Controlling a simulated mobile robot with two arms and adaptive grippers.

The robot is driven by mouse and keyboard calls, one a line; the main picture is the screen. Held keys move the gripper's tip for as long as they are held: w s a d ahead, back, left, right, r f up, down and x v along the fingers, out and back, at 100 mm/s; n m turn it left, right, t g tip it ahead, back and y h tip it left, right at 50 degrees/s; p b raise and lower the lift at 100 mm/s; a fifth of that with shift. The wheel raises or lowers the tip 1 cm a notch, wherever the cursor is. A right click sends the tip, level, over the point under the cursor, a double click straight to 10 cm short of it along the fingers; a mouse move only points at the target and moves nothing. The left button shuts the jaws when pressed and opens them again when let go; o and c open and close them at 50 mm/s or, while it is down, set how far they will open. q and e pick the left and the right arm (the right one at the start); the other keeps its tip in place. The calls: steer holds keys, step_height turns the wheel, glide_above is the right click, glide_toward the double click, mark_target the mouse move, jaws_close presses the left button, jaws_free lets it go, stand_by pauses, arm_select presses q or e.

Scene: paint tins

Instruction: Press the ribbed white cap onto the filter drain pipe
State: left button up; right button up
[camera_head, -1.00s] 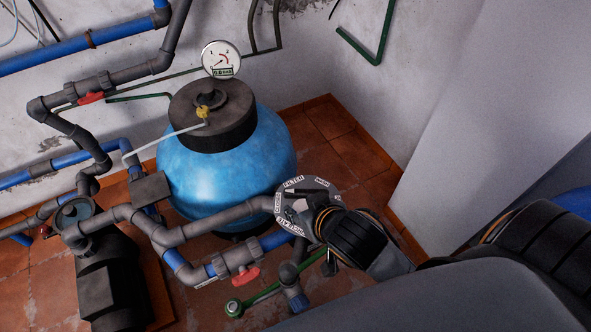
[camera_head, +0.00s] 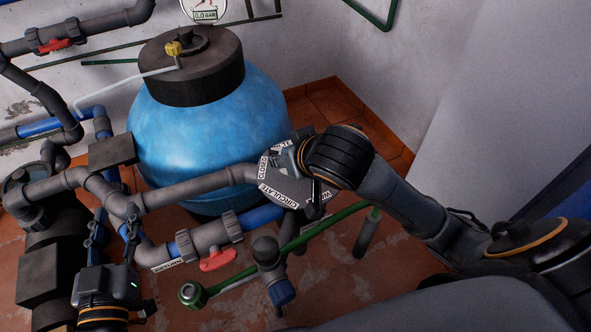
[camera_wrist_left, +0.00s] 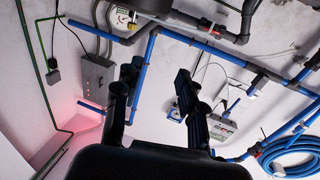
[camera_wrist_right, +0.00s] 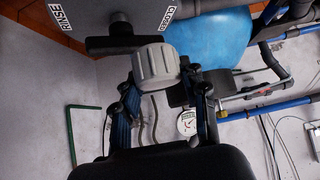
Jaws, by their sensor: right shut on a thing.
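The ribbed cap (camera_wrist_right: 155,67), pale grey in this light, sits between the fingertips of my right gripper (camera_wrist_right: 158,88) in the right wrist view. The gripper is shut on it. In the head view my right gripper (camera_head: 300,165) is over the labelled valve plate, and I cannot make out the cap there. My left gripper (camera_head: 113,228) is at the lower left, fingers apart and empty; it also shows open in the left wrist view (camera_wrist_left: 156,78). A green pipe with a ringed end (camera_head: 191,293) lies low in front; I cannot tell whether it is the drain pipe.
The blue filter tank (camera_head: 205,135) stands behind the grey pipes. The labelled valve plate (camera_head: 285,188) is under my right gripper. A red-handled valve (camera_head: 217,261) and a short pipe with a blue end (camera_head: 281,292) are nearby. The tiled floor at lower right is partly clear.

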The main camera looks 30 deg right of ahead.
steer(key=shift+d, duration=0.1)
arm_select(q)
steer(key=shift+s+r, duration=0.2)
steer(key=shift+r, duration=0.35)
arm_select(e)
steer(key=shift+f, duration=0.1)
